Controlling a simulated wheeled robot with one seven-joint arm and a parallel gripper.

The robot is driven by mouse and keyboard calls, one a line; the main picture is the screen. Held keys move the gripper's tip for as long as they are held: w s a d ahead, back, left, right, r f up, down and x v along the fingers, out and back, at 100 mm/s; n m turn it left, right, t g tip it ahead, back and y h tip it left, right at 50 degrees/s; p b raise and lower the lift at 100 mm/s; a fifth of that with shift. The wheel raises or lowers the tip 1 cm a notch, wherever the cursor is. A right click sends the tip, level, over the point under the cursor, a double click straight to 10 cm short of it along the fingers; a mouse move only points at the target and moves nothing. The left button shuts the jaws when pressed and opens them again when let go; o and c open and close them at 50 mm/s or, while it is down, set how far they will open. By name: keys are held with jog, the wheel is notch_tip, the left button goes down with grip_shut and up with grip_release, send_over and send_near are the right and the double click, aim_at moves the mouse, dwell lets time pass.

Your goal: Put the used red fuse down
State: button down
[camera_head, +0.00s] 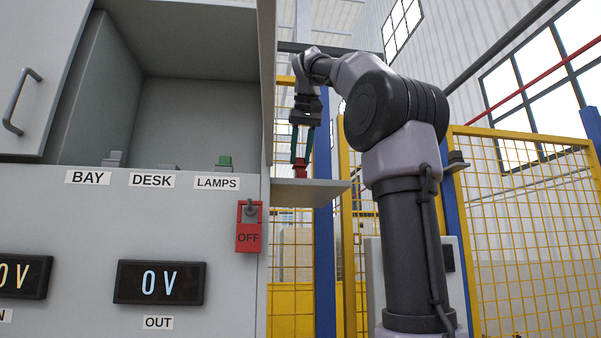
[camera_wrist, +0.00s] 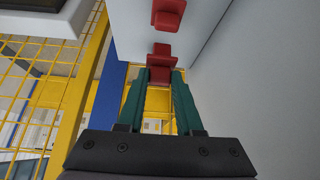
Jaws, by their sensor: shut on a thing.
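My gripper (camera_head: 302,148) points down beside the right side of the grey cabinet, over a small side shelf (camera_head: 325,187). Its green fingers are shut on a red fuse (camera_head: 300,169), which also shows between the fingertips in the wrist view (camera_wrist: 160,68). The held fuse is at the shelf's top surface; I cannot tell whether it touches it. A second red fuse (camera_wrist: 168,14) is on the pale shelf (camera_wrist: 130,30) in the wrist view, a short way past the held one.
The cabinet's upper compartment is open, with its door (camera_head: 35,80) at the left. Its ledge has places marked BAY, DESK and LAMPS, with a green piece (camera_head: 224,163) at LAMPS. A red switch (camera_head: 249,230) reads OFF. The OUT display (camera_head: 160,282) reads 0 V. Yellow fencing (camera_head: 525,220) stands behind.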

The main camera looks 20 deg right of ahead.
aim_at(301, 164)
jog(key=shift+f, duration=2.3)
jog(key=c, duration=0.6)
grip_release()
jog(key=shift+f, duration=0.15)
jog(key=shift+o, duration=0.2)
jog(key=shift+s+r, duration=0.1)
jog(key=shift+r, duration=0.3)
jog(key=v, duration=1.1)
jog(key=shift+s+r, duration=0.15)
jog(key=shift+s, duration=0.05)
